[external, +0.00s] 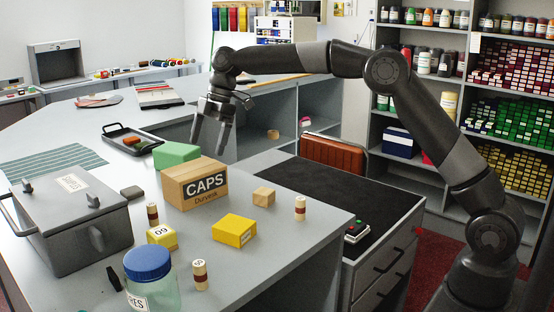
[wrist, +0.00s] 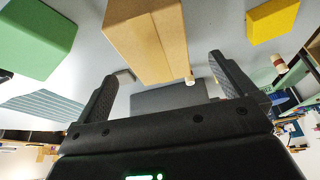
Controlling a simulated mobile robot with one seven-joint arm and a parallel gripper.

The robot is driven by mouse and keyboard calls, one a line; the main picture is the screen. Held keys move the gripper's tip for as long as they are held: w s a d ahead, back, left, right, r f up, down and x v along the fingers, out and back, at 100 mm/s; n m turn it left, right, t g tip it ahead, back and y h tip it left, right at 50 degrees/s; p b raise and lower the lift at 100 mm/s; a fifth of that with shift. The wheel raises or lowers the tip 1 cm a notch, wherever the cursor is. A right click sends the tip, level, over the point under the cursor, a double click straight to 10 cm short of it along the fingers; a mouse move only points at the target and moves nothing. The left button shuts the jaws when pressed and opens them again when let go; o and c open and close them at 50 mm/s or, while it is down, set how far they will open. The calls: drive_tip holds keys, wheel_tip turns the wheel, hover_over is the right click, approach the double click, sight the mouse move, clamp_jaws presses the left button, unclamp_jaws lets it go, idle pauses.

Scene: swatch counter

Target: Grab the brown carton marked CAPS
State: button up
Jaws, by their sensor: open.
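The brown carton (external: 195,183) stands on the grey counter in the external view, its black CAPS label facing the camera. My gripper (external: 209,147) hangs above the counter behind the carton, fingers pointing down and apart, with nothing between them. In the wrist view a plain brown face of the carton (wrist: 148,40) lies ahead of my open gripper (wrist: 165,85), roughly in line with the gap between the fingers. I see no contact between the fingers and the carton.
A green block (external: 176,155) stands close behind the carton; it also shows at left in the wrist view (wrist: 38,38). A grey lidded box (external: 75,225) and a blue-capped jar (external: 149,280) stand nearer the camera.

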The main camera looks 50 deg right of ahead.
sight(195, 179)
drive_tip(key=shift+w+a+f, duration=0.3)
drive_tip(key=shift+w+f, duration=0.1)
drive_tip(key=shift+f, duration=0.2)
drive_tip(key=x, duration=1)
drive_tip(key=shift+w+a+f, duration=0.1)
drive_tip(key=shift+f, duration=0.1)
drive_tip(key=shift+r, duration=0.1)
drive_tip(key=c, duration=1.2)
